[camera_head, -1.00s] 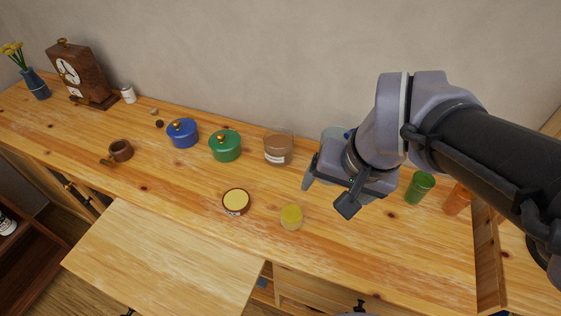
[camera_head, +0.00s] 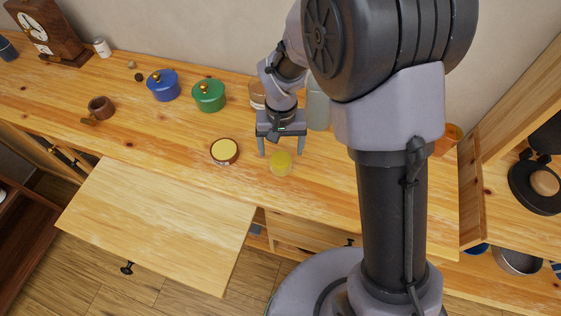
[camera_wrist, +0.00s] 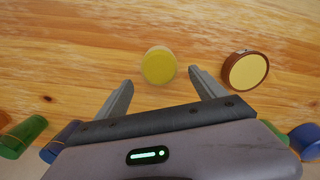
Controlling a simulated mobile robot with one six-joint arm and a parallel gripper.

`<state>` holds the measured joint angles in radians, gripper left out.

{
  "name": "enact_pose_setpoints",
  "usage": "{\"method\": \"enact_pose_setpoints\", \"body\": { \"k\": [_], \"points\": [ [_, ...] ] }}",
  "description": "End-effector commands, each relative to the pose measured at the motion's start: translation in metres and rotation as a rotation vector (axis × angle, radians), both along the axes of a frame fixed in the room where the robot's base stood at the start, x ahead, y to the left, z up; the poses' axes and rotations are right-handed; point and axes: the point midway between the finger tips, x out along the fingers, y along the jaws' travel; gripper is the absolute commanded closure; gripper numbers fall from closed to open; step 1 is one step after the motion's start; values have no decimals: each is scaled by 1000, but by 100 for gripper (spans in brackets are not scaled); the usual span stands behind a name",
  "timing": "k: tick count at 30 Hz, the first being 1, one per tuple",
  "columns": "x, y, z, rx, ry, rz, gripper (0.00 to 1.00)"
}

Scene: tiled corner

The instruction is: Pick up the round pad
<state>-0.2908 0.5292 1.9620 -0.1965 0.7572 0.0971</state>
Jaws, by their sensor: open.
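The round pad (camera_head: 281,163), a short yellow disc, lies on the wooden counter (camera_head: 340,203). It also shows in the wrist view (camera_wrist: 159,65), just beyond the fingertips and between their lines. My gripper (camera_head: 281,153) points down over the counter with its two fingers spread around the pad's far side. In the wrist view my gripper (camera_wrist: 160,76) is open and holds nothing. Whether the fingertips touch the counter cannot be told.
A brown tin with a pale yellow top (camera_head: 224,151) stands left of the pad. Green (camera_head: 209,96) and blue (camera_head: 163,86) lidded pots and a clear jar (camera_head: 318,108) stand farther back. An open drawer or pulled-out board (camera_head: 155,220) projects at the front left.

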Motion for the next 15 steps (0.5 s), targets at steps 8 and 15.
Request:
{"method": "enact_pose_setpoints", "body": {
  "k": [8, 15],
  "points": [
    [-4, 1, -35, 0, 1, 1, 20],
    [-6, 1, -66, 0, 0, 0, 20]
  ]
}}
